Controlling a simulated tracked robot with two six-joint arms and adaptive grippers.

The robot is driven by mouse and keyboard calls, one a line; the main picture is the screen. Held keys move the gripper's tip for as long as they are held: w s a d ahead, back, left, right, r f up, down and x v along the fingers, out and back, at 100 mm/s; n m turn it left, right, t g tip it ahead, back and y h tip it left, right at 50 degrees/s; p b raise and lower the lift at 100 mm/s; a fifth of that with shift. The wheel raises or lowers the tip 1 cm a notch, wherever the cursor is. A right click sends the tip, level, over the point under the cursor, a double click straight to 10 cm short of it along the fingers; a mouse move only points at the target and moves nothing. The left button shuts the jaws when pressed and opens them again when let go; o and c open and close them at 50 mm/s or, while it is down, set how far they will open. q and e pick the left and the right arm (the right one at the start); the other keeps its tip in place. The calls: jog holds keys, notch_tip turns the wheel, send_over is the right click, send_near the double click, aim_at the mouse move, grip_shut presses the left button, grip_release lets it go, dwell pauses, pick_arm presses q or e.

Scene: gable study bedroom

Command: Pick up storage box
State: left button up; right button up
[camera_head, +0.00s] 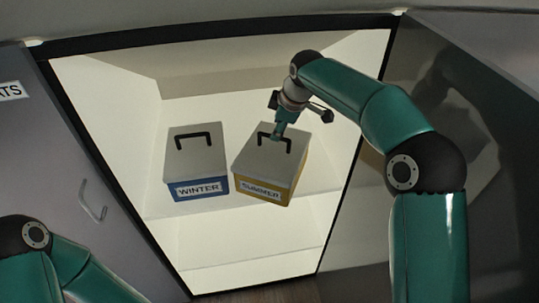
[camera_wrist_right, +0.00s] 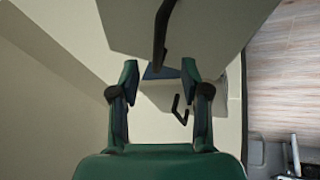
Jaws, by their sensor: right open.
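Two storage boxes with grey lids and black lid handles stand side by side in the lit cabinet. The left one is blue and labelled WINTER (camera_head: 197,165). The right one is yellow, labelled SUMMER (camera_head: 262,170), and sits turned at an angle. My right gripper (camera_head: 277,134) points down at the SUMMER box's handle (camera_head: 288,142). In the right wrist view my right gripper (camera_wrist_right: 160,70) is open, and a dark handle (camera_wrist_right: 160,38) on a grey lid lies between and beyond its fingertips. Contact cannot be told. My left gripper is out of view.
The boxes stand on a pale shelf (camera_head: 310,208) in the cabinet, with free room left of the WINTER box. A grey door with a handle (camera_head: 93,203) is at left, and a dark glossy panel (camera_head: 440,90) at right. Wooden floor (camera_wrist_right: 285,70) shows in the wrist view.

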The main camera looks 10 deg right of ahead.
aim_at(274, 156)
jog(key=p+x, duration=0.1)
jog(key=x, duration=0.5)
jog(key=shift+w+d+f, duration=0.1)
jog(key=shift+w+f, duration=0.1)
jog(key=shift+f, duration=0.05)
grip_shut()
jog(key=shift+r, duration=0.1)
